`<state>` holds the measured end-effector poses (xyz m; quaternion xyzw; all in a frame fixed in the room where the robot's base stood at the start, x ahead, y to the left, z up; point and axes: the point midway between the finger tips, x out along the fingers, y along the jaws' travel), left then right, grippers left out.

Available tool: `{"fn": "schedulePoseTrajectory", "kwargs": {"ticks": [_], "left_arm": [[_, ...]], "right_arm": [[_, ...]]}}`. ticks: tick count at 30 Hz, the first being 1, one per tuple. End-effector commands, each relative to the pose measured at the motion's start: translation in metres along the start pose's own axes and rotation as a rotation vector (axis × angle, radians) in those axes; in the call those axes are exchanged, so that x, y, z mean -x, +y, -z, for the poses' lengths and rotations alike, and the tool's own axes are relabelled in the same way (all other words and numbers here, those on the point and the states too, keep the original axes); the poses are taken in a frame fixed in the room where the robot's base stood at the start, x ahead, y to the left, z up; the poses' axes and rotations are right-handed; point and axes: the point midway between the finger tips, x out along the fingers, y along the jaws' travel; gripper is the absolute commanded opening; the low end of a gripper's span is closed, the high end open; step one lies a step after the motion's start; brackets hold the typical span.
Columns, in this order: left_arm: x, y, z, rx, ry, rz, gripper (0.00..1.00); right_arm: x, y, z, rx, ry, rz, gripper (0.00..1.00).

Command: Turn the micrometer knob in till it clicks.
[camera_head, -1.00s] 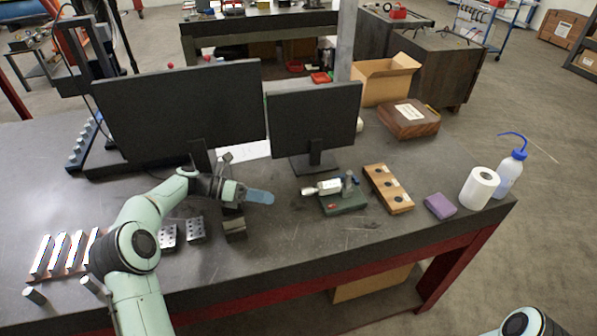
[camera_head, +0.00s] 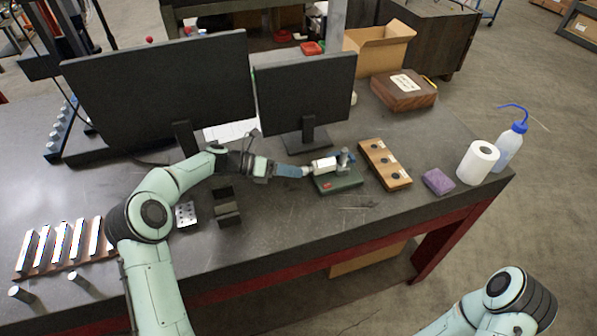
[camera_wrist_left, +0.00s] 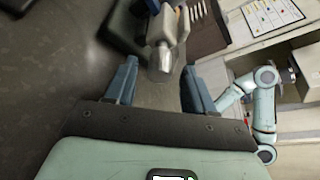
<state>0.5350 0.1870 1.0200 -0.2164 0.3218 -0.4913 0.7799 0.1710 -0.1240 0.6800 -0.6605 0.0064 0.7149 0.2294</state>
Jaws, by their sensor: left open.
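The micrometer (camera_head: 325,164) lies level in a small stand with a dark green base (camera_head: 340,183) on the bench. Its silver knob points left, towards my left gripper (camera_head: 301,171). In the left wrist view the knob (camera_wrist_left: 160,62) shows between the tips of the two blue fingers of my left gripper (camera_wrist_left: 160,68), with gaps on both sides. The fingers are open and hold nothing. In the head view the fingertips hide part of the knob's end. My right arm shows at the lower right, but its gripper is out of view.
A small monitor (camera_head: 305,93) stands behind the micrometer and a large monitor (camera_head: 160,95) to its left. A wooden block with holes (camera_head: 384,165) stands close on the right, then a purple block (camera_head: 438,181), paper roll (camera_head: 477,163) and wash bottle (camera_head: 508,150).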

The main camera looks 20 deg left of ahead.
Motion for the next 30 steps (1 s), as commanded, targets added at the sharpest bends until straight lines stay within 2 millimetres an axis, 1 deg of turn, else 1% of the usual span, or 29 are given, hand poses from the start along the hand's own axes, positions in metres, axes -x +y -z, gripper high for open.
{"fn": "schedulePoseTrajectory", "kwargs": {"ticks": [1, 6, 10, 16, 17, 18, 20, 21, 22, 30], "left_arm": [[-0.008, -0.001, 0.0, 0.0, 0.001, 0.003, 0.54], [-0.022, 0.0, 0.0, 0.0, 0.0, 0.001, 0.54], [-0.026, 0.0, -0.001, -0.001, 0.0, 0.0, 0.54], [-0.025, 0.0, 0.0, 0.0, 0.0, 0.0, 0.54], [-0.025, 0.0, 0.0, 0.0, 0.0, 0.0, 0.47], [-0.025, 0.0, 0.0, 0.0, 0.0, 0.0, 0.34], [-0.025, 0.0, 0.0, 0.0, 0.0, 0.0, 0.15], [-0.025, 0.0, 0.0, 0.0, 0.0, 0.0, 0.02], [-0.025, 0.0, 0.0, 0.0, 0.0, 0.0, 0.0], [-0.025, 0.0, 0.0, -0.025, 0.001, -0.01, 0.0]], "right_arm": [[0.0, 0.0, 0.0, 0.0, 0.0, 0.0, 0.48], [0.0, 0.0, 0.0, 0.0, 0.0, 0.0, 0.48], [0.0, 0.0, 0.0, 0.0, 0.0, 0.0, 0.48], [0.0, 0.0, 0.0, 0.0, 0.0, 0.0, 0.48], [0.0, 0.0, 0.0, 0.0, 0.0, 0.0, 0.48], [0.0, 0.0, 0.0, 0.0, 0.0, 0.0, 0.48], [0.0, 0.0, 0.0, 0.0, 0.0, 0.0, 0.48], [0.0, 0.0, 0.0, 0.0, 0.0, 0.0, 0.48], [0.0, 0.0, 0.0, 0.0, 0.0, 0.0, 0.48], [-0.001, 0.001, -0.001, 0.0, -0.001, 0.0, 0.48]]}}
